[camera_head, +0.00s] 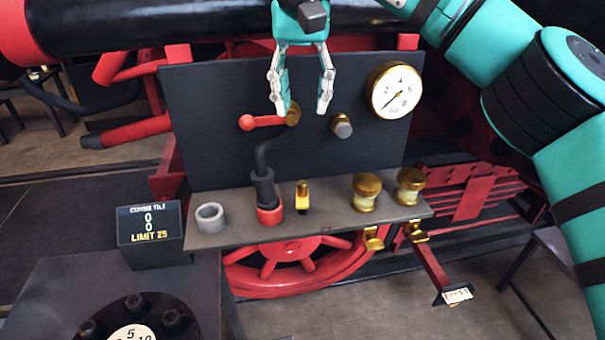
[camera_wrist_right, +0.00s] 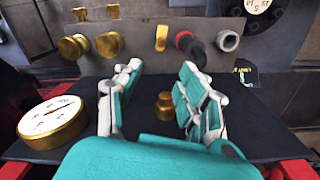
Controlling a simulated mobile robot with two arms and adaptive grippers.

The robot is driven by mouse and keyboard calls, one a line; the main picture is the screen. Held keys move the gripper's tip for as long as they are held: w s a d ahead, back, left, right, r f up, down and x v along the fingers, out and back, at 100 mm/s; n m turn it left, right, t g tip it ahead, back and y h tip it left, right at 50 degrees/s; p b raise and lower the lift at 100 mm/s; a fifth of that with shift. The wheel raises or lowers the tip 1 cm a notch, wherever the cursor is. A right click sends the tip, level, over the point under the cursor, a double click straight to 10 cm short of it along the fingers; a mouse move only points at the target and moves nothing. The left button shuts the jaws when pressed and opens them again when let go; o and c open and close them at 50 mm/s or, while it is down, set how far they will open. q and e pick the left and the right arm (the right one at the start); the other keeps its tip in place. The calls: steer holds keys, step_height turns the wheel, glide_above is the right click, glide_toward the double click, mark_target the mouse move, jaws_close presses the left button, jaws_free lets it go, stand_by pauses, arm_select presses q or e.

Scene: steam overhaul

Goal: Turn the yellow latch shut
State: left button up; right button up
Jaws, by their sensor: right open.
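The yellow latch (camera_head: 302,195) is a small upright piece on the grey shelf, between the red-and-black hose end and the brass knobs. It also shows in the right wrist view (camera_wrist_right: 161,38), beyond the fingers. My right gripper (camera_head: 299,106) is open and empty, hanging in front of the dark panel above the shelf. In the right wrist view the open fingers (camera_wrist_right: 158,95) stand on either side of a brass fitting (camera_wrist_right: 165,105) on the panel, with no visible grip on it. The latch is clear of the fingers. My left gripper is out of view.
The dark panel (camera_head: 220,110) carries a red-handled lever (camera_head: 260,121), a grey-tipped knob (camera_head: 342,127) and a gauge (camera_head: 393,89). The shelf (camera_head: 332,217) holds a grey ring (camera_head: 210,217), the hose end (camera_head: 268,196) and two brass knobs (camera_head: 367,190). A counter box (camera_head: 150,225) reads "LIMIT 25".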

mark_target(302, 183)
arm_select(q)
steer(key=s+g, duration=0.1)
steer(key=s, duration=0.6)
arm_select(e)
step_height(302, 183, down, 12)
steer(key=shift+f+p, duration=0.25)
steer(key=shift+p, duration=0.55)
step_height(302, 183, down, 2)
steer(key=shift+s+p, duration=0.15)
steer(key=shift+p, duration=0.15)
steer(key=shift+f, duration=0.45)
steer(key=c, duration=0.5)
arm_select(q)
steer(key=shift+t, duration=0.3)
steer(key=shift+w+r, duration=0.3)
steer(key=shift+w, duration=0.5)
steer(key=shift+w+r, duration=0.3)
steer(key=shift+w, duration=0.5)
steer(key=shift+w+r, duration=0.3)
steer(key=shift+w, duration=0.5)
arm_select(e)
jaws_close()
